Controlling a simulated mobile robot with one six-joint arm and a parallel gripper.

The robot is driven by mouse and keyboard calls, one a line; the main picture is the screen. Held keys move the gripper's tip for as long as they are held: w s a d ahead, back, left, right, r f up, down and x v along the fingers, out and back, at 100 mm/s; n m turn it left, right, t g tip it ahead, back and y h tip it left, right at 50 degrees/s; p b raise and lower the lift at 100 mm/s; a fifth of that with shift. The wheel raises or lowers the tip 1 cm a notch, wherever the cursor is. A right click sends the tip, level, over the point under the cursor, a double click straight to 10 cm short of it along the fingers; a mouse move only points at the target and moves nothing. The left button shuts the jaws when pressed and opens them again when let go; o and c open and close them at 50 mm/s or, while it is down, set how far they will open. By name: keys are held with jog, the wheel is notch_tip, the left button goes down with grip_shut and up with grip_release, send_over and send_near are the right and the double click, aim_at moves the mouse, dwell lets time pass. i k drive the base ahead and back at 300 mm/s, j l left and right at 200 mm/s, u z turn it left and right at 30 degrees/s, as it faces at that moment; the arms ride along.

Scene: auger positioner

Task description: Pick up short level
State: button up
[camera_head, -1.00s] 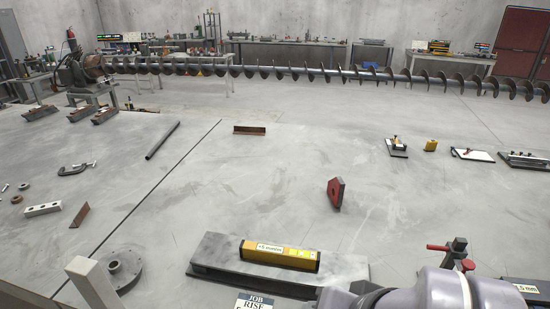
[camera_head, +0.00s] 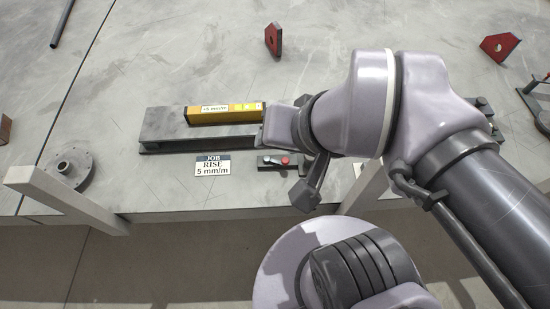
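A yellow level (camera_head: 225,113) with a white label lies on a long grey steel bar (camera_head: 165,124) near the front edge of the table. A small dark block with a red button (camera_head: 278,161) lies in front of the bar; I cannot tell whether this or the yellow piece is the short level. My arm reaches in from the lower right, its wrist just right of the yellow level and over the bar's right end. A dark end piece that looks like my gripper (camera_head: 305,190) points down by the table edge. Its fingertips and opening are not clear.
A round flange (camera_head: 72,167) lies at the left. Red angular pieces (camera_head: 273,39) (camera_head: 499,46) stand farther back. The table behind the bar is mostly clear.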

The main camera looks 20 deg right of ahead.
aim_at(252, 111)
jog(key=i+j+z, duration=0.15)
jog(key=j, duration=0.25)
jog(key=i+j+z, duration=0.2)
jog(key=j, duration=0.2)
jog(key=j+z, duration=0.15)
jog(key=j, duration=0.25)
